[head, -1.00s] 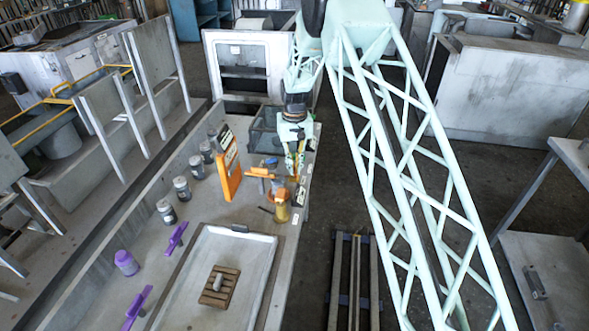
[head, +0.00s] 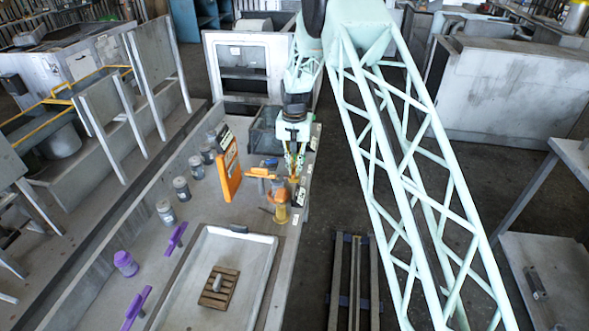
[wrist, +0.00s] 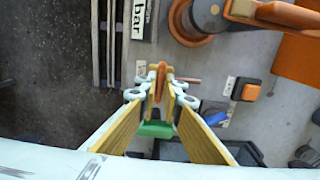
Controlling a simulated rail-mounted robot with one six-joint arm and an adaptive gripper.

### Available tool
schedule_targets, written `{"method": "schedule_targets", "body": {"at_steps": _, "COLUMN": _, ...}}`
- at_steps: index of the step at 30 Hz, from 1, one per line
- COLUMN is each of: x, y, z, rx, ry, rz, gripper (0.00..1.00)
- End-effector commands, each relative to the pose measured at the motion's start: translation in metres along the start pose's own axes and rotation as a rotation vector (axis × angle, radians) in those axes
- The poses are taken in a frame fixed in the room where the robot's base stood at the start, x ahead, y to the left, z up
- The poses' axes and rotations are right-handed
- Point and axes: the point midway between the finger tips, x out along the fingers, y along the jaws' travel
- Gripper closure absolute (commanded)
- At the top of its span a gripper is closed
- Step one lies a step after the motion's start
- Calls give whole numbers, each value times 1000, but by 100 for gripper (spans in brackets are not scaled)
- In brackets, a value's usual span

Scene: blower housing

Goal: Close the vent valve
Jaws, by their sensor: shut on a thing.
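My gripper (head: 294,178) points down over the right edge of the long bench. In the wrist view its two fingers (wrist: 161,88) are closed together on a narrow orange-brown piece, which looks like the vent valve's handle (wrist: 161,80). A thin reddish rod (wrist: 188,79) sticks out to the right beside the fingertips. The valve's body is mostly hidden by the fingers. In the head view the handle is too small to make out clearly, so I cannot tell how far it is turned.
An orange panel (head: 229,168) stands left of my gripper. An amber cylinder (head: 281,206) stands in front of it. Grey jars (head: 181,188) and a tray (head: 259,270) occupy the bench.

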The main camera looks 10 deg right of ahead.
Motion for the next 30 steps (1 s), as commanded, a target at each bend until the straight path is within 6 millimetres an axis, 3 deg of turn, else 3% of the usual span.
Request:
{"method": "schedule_targets", "body": {"at_steps": 4, "x": 0, "y": 0, "z": 0, "rx": 1, "ry": 1, "rz": -1, "gripper": 100}}
{"method": "schedule_targets", "body": {"at_steps": 5, "x": 0, "y": 0, "z": 0, "rx": 1, "ry": 1, "rz": -1, "gripper": 92}}
{"method": "schedule_targets", "body": {"at_steps": 9, "x": 0, "y": 0, "z": 0, "rx": 0, "ry": 1, "rz": -1, "gripper": 79}}
{"method": "schedule_targets", "body": {"at_steps": 22, "x": -2, "y": 0, "z": 0, "rx": -1, "ry": 0, "rz": 0, "gripper": 79}}
{"method": "schedule_targets", "body": {"at_steps": 30, "x": -20, "y": 0, "z": -1, "rx": -1, "ry": 2, "rz": -1, "gripper": 79}}
